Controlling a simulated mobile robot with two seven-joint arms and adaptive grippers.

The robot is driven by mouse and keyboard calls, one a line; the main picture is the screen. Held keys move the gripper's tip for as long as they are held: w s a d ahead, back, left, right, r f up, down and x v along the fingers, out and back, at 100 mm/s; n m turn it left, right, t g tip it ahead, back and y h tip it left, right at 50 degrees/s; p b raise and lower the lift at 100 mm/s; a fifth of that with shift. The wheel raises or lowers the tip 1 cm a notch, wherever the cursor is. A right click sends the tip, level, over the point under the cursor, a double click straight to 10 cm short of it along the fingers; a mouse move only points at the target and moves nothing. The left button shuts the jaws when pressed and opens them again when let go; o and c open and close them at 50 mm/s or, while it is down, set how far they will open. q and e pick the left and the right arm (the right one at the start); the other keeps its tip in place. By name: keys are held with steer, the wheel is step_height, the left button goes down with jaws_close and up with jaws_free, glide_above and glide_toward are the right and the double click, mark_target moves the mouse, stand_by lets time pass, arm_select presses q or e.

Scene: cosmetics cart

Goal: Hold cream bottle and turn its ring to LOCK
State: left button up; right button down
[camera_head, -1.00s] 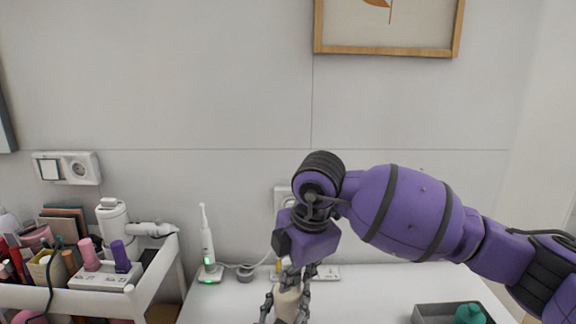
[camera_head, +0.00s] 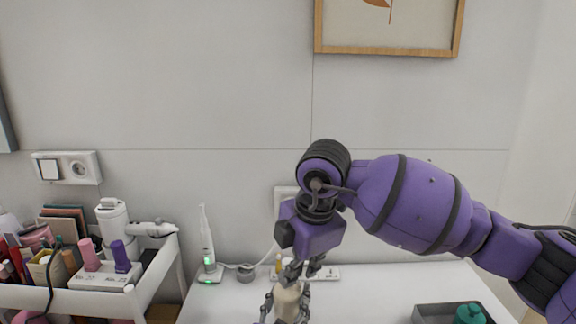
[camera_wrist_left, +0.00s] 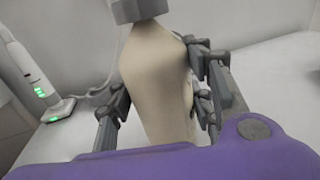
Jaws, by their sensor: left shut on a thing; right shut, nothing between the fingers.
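The cream-coloured bottle (camera_head: 287,303) stands at the bottom middle of the head view, its lower part cut off by the frame edge. My left gripper (camera_head: 286,308) is shut on its body, with fingers on both sides. In the left wrist view the pale bottle body (camera_wrist_left: 152,85) rises between the fingers of my left gripper (camera_wrist_left: 163,98). A grey part (camera_wrist_left: 138,10) tops it, cut off by the frame. My right gripper (camera_head: 303,268) is shut and empty just above the bottle's top. The ring and its markings cannot be made out.
An electric toothbrush (camera_head: 206,245) stands on its charger at the left of the white table (camera_head: 385,285). A white cart (camera_head: 65,300) with cosmetics is further left. A grey tray (camera_head: 428,312) with a teal item (camera_head: 470,314) is at right. The table between is clear.

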steer(key=v, duration=0.4)
steer(key=shift+w+a+r, duration=0.1)
steer(key=shift+w+a, duration=0.15)
steer(key=shift+w, duration=0.1)
arm_select(q)
steer(key=o, duration=1.6)
